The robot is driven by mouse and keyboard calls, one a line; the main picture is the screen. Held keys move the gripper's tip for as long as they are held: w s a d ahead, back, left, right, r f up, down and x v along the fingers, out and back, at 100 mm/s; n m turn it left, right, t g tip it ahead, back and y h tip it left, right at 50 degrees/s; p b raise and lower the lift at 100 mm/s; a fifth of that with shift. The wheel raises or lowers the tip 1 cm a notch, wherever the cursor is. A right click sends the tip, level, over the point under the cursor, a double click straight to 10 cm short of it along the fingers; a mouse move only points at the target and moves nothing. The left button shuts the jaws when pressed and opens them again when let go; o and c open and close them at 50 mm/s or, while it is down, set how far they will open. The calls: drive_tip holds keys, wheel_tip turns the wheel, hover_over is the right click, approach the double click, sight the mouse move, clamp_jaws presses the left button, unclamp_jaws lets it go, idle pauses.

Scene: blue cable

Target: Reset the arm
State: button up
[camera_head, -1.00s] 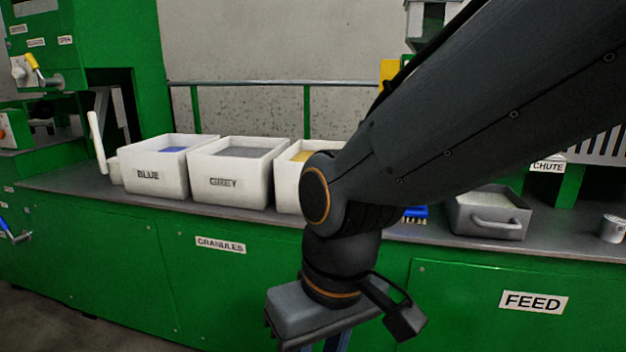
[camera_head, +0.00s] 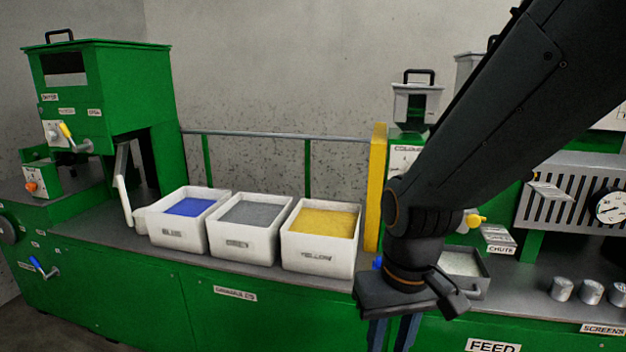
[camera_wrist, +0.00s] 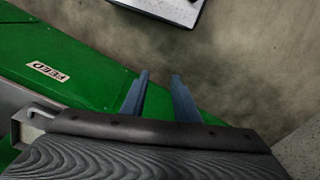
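My gripper (camera_head: 391,334) hangs in front of the green bench, below the dark arm that crosses the right half of the head view. In the wrist view its two blue-grey fingers (camera_wrist: 159,76) stand apart with nothing between them, above bare floor. It holds nothing that I can see. The arm hides part of the bench and the back of the grey metal tray (camera_head: 470,285).
White bins of blue (camera_head: 178,233), grey (camera_head: 238,240) and yellow granules (camera_head: 318,255) stand on the bench. A yellow post (camera_head: 376,190) rises behind. Several metal cups (camera_head: 590,292) are at right. The FEED panel (camera_wrist: 60,95) lies left in the wrist view.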

drive_tip(key=s+d+r+m+p, duration=0.2)
drive_tip(key=d+r+p, duration=0.5)
drive_tip(key=r+p, duration=0.2)
drive_tip(key=shift+d+r+h+p, duration=0.2)
drive_tip(key=shift+d+h+p, duration=0.1)
drive_tip(key=shift+p, duration=0.75)
